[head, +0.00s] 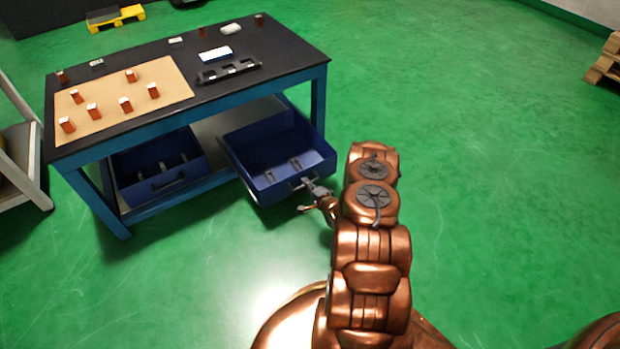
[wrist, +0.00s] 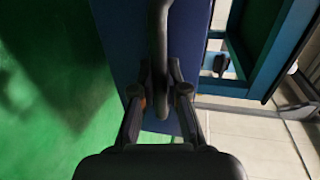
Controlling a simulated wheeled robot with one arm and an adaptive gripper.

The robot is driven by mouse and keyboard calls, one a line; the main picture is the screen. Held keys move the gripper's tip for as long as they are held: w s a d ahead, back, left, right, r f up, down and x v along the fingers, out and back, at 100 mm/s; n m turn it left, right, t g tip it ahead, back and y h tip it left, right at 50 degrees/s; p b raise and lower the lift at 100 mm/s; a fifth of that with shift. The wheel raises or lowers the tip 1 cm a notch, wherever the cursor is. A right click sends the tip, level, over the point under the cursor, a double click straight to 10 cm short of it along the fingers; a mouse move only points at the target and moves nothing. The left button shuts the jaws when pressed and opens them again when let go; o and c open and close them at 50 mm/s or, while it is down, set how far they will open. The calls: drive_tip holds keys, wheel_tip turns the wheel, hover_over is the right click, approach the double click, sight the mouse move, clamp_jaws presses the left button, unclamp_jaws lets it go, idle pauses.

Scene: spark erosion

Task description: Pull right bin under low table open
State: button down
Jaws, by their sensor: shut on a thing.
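The low table (head: 285,72) has a black top and a blue frame. The right bin (head: 318,160) is a blue open-topped box under it. It is drawn out beyond the table's front edge and holds a few small metal pieces. My gripper (head: 310,194) is at the bin's front wall, shut on the dark bin handle (wrist: 158,50). In the wrist view my gripper (wrist: 160,92) has its fingers on both sides of the handle, against the blue front panel (wrist: 123,45). The left bin (head: 165,179) sits under the table, within the frame.
On the tabletop are a tan mat (head: 110,97) with several copper-coloured blocks, a black holder (head: 229,71) and a white-and-blue box (head: 215,54). A grey rack (head: 28,165) stands at the left. Green floor (head: 490,160) to the right is clear.

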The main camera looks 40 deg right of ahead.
drive_tip(key=shift+s+a, duration=0.1)
drive_tip(key=shift+s, duration=0.15)
drive_tip(key=c, duration=1.2)
unclamp_jaws()
drive_tip(key=shift+s, duration=0.1)
drive_tip(key=v, duration=1.1)
drive_tip(key=shift+s+r, duration=0.15)
drive_tip(key=shift+s, duration=0.25)
